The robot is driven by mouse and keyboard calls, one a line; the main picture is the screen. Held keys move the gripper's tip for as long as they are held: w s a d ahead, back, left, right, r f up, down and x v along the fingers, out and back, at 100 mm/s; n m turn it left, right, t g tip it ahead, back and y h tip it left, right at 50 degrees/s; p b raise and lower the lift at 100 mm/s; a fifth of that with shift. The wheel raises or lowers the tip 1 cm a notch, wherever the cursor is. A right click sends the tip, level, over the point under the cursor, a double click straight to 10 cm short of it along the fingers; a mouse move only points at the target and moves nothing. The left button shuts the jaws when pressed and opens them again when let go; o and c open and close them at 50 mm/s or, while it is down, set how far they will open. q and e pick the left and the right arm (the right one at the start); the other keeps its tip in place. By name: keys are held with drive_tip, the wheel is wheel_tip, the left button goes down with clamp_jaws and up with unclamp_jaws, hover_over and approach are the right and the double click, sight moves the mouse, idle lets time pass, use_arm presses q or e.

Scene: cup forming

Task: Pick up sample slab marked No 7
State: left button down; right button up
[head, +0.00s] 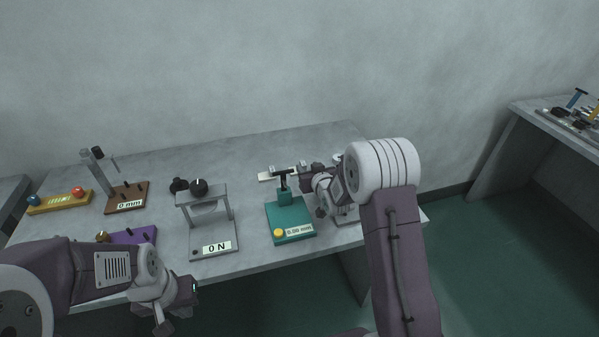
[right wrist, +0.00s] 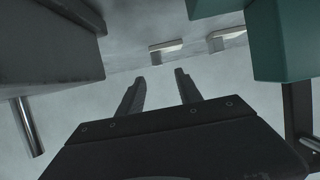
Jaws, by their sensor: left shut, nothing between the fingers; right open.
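No marking "No 7" can be read in either view. A small cream plate (head: 268,176) lies on the table behind the teal device; I cannot tell whether it carries the slab. The right wrist view shows two small pale pieces, one left (right wrist: 166,46) and one right (right wrist: 226,34), beyond the fingertips. My left gripper (head: 188,291) is shut and empty at the table's front edge, far from the plate.
The teal device (head: 291,222) with a yellow button stands close to my right gripper. A grey press (head: 212,235) reading "0 N", a brown-based stand (head: 128,197) reading "0 mm", a purple base (head: 143,236) and a yellow bar (head: 56,203) stand leftward. The table's back strip is clear.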

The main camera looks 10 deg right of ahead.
sight(304, 165)
drive_tip(key=x, duration=0.3)
drive_tip(key=f+x, duration=0.1)
drive_tip(key=x, duration=0.3)
drive_tip(key=shift+s+d, duration=0.1)
drive_tip(key=shift+s, duration=0.1)
drive_tip(key=shift+s+r, duration=0.1)
drive_tip(key=shift+c, duration=1)
clamp_jaws()
